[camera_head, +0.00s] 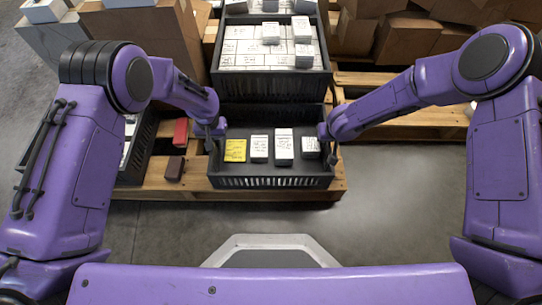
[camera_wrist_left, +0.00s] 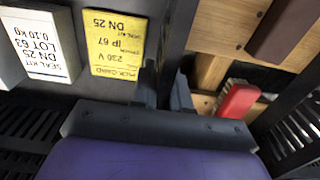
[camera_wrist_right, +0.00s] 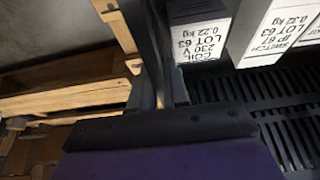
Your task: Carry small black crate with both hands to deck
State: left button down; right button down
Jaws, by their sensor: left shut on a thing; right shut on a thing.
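The small black crate (camera_head: 270,182) is in the middle of the head view, over the wooden pallet, with slotted walls. My right gripper (camera_head: 327,133) is shut on the right wall, which also shows between the fingers in the right wrist view (camera_wrist_right: 160,85). I cannot tell whether the crate touches the pallet.
The wooden pallet (camera_head: 150,193) lies beneath. A larger black crate full of white boxes (camera_head: 270,82) stands behind. Cardboard boxes (camera_head: 405,42) stand at the back right. The floor (camera_head: 400,190) at front right is clear.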

pick_arm(q)
jog(key=c, duration=1.1)
grip_release()
jog(key=shift+f, duration=0.15)
pick_arm(e)
jog(key=c, duration=1.1)
grip_release()
jog(key=shift+d+f, duration=0.1)
jog(key=shift+f, duration=0.05)
pick_arm(q)
notch_tip(320, 180, up, 12)
pick_arm(e)
jog(key=v, duration=1.2)
